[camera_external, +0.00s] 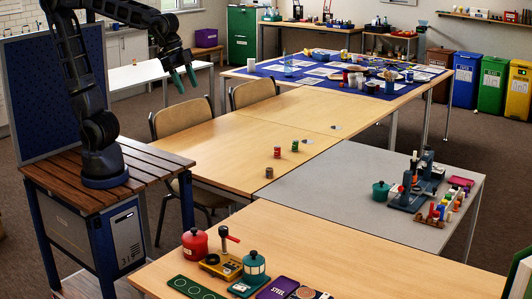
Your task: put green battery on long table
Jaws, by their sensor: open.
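A small green cylinder (295,145), which looks like the green battery, stands upright on the light wood table (225,135) in the middle of the room. Several tables adjoin, and I cannot tell which one is the long table. My gripper (185,79) is open and empty, with its green fingertips pointing down. It is high at the upper left, well away from the green cylinder.
A grey table (350,190) on the right holds a green pot (381,191) and a blue machine (412,185). The front table (340,265) holds a red canister (195,245) and other items. A blue-covered table (265,68) is crowded at the back. Chairs (182,117) stand left of the middle table.

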